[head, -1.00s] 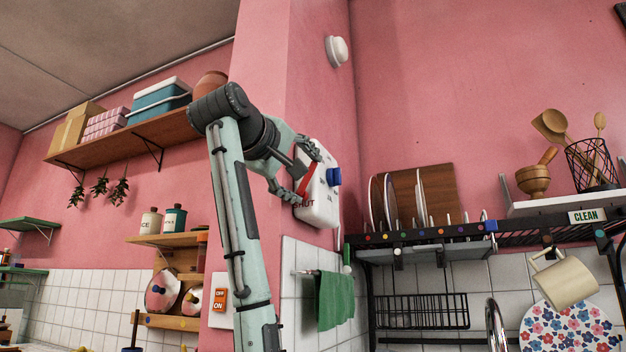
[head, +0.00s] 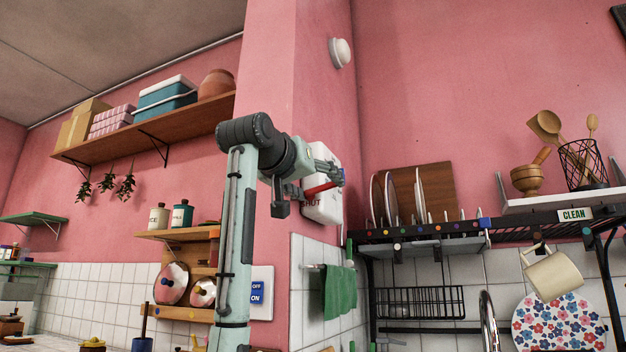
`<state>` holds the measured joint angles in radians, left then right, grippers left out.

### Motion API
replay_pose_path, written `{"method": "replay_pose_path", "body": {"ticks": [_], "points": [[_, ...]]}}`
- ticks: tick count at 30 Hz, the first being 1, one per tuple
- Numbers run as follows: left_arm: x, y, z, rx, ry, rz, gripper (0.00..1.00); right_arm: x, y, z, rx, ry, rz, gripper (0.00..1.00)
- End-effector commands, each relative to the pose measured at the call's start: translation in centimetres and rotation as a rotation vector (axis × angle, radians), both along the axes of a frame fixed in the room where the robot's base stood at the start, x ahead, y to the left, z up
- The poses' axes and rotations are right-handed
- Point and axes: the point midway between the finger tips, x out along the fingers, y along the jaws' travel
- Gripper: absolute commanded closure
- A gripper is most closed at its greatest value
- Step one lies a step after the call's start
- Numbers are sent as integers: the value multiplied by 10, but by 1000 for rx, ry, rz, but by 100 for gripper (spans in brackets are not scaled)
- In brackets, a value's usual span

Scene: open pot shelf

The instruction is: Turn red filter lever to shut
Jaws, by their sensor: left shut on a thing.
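The white filter unit (head: 322,211) is mounted on the pink wall column. Its red lever (head: 318,188) lies nearly level, its right end slightly raised. Lettering that partly reads "SHUT" shows below the lever. My left gripper (head: 335,178) is in front of the unit, shut on the red lever near its right end. The gripper covers much of the unit's upper part, and the blue knob is hidden. My right gripper is out of view.
A green towel (head: 338,291) hangs on a rail below the unit. A black dish rack (head: 425,232) with plates and a wooden board stands to the right. A wall shelf (head: 165,128) with boxes is at the left. A switch plate (head: 262,293) is beside my arm.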

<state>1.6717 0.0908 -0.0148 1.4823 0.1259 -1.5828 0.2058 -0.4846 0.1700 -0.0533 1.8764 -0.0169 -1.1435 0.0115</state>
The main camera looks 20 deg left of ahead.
Motion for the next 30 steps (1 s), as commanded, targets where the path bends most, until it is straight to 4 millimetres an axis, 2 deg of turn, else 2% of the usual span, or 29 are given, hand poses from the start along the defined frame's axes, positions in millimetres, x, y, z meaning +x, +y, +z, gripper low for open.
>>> {"method": "replay_pose_path", "body": {"ticks": [9,24,25,30], "points": [[1,-1,-4,110,-4,0,88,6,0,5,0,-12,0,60],[0,-1,-4,129,-5,0,88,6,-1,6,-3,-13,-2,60],[0,-1,-4,129,-5,0,35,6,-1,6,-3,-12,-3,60],[0,-1,-4,128,-5,0,15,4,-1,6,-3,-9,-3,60]]}}
